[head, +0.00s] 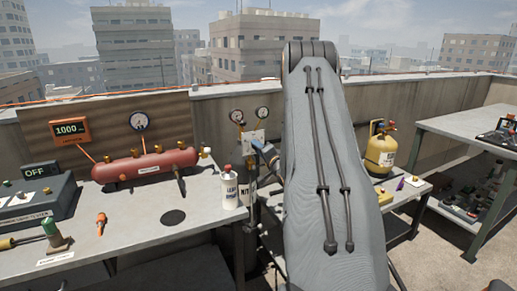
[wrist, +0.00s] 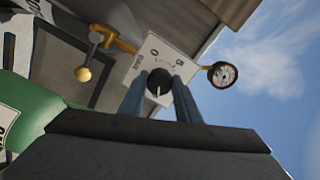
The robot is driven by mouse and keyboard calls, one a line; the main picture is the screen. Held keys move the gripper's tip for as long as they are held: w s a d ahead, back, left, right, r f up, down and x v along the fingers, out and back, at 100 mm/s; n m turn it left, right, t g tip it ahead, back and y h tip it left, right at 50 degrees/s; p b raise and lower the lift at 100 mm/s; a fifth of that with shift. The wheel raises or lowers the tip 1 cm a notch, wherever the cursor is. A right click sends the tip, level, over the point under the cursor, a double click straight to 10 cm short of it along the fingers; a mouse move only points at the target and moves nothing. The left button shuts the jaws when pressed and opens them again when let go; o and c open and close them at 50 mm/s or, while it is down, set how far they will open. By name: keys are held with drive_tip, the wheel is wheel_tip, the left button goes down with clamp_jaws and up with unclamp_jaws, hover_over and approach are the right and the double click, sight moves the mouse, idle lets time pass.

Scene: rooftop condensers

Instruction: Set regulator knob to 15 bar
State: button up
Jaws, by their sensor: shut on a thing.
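The regulator shows in the head view as a pale plate (head: 251,137) with two round gauges (head: 262,114) above it. In the wrist view its white plate (wrist: 151,50) is tilted, and its dark round knob (wrist: 160,80) carries a white pointer line. One gauge (wrist: 223,74) and a brass fitting (wrist: 84,74) flank the plate.
A yellow cylinder (head: 381,150) stands right of my arm. A green cylinder (wrist: 35,130) is close by in the wrist view.

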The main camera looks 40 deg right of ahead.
drive_tip(key=shift+f, duration=0.1)
idle(0.5)
drive_tip(key=o, duration=1.1)
drive_tip(key=shift+c, duration=0.2)
drive_tip(key=shift+s, duration=0.1)
drive_tip(key=b+v, duration=0.1)
drive_tip(key=v, duration=0.6)
drive_tip(key=shift+s, duration=0.35)
drive_tip(key=shift+s, duration=0.1)
